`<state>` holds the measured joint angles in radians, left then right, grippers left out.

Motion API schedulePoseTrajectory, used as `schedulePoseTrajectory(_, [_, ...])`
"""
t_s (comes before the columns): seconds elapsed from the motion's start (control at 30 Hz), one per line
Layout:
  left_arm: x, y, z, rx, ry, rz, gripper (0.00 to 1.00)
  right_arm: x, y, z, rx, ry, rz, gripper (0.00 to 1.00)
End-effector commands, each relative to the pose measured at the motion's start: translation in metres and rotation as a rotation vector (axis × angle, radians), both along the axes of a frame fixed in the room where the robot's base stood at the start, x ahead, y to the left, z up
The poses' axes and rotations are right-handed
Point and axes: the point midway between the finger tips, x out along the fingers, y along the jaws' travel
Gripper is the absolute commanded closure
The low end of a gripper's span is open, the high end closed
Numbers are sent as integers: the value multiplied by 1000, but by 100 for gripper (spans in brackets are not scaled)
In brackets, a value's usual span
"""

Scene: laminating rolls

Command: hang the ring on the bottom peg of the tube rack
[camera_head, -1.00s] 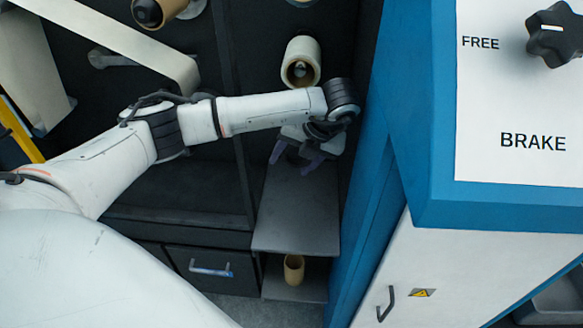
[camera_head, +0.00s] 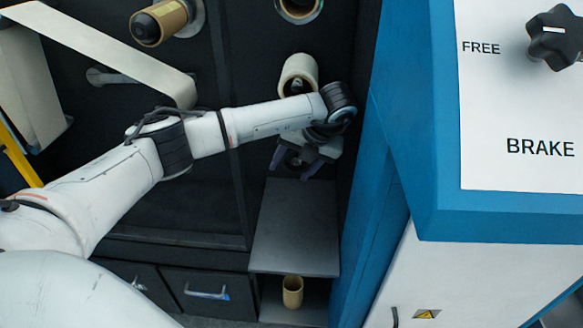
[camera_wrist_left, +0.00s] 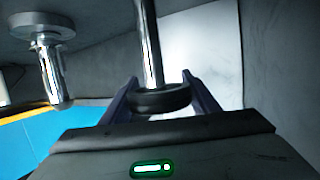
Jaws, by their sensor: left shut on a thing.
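My left gripper (camera_head: 292,166) is in front of the dark rack, below a cream tube and above a grey shelf. In the left wrist view its two fingers (camera_wrist_left: 161,94) are shut on a black ring (camera_wrist_left: 162,101). A chrome peg (camera_wrist_left: 150,45) comes down from the top of that view and its lower end disappears behind the ring's near rim. I cannot tell whether the ring is around the peg or only in front of its end. A second chrome peg (camera_wrist_left: 52,73) with a round flange is to the left. My right gripper is not seen.
The cream tube (camera_head: 298,72) and a brown roll (camera_head: 160,21) hang on the rack. A short cardboard tube (camera_head: 292,291) stands on a low shelf under the grey shelf (camera_head: 295,235). A blue and white machine (camera_head: 400,140) closes off the right side.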

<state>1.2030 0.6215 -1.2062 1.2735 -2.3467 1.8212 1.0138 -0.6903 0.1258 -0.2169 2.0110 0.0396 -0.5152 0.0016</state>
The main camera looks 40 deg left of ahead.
Motion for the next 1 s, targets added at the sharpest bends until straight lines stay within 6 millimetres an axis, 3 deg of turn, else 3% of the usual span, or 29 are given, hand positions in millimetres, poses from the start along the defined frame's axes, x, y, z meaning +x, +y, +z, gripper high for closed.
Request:
schedulePoseTrajectory(0.47, [-1, 0, -1, 0, 1, 1, 67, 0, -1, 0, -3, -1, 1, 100])
schedulePoseTrajectory(0.5, [-1, 0, -1, 0, 1, 1, 43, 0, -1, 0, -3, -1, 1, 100])
schedulePoseTrajectory(0.63, [-1, 0, -1, 0, 1, 1, 23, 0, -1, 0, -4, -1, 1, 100])
schedulePoseTrajectory(1.0, [3, 2, -3, 0, 1, 2, 23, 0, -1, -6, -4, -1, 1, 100])
